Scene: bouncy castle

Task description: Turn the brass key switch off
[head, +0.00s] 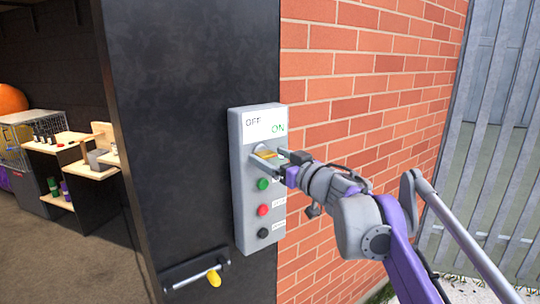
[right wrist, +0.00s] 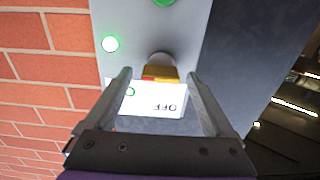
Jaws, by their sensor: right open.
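The brass key switch (head: 264,154) sits on the upper part of a grey control box (head: 243,200), below a white label reading OFF at left and ON at right. In the right wrist view the brass key (right wrist: 160,73) is a short bar lying across a round grey collar, beside the upside-down label (right wrist: 155,105). My right gripper (head: 276,162) is open, with its fingers pointing at the box around the key. In its wrist view the open fingertips (right wrist: 158,76) stand either side of the key, with gaps visible. My left gripper is not in view.
Below the key are a green button (head: 263,184), a red button (head: 263,210) and a black button (head: 263,233). A brick wall (head: 345,90) stands at right.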

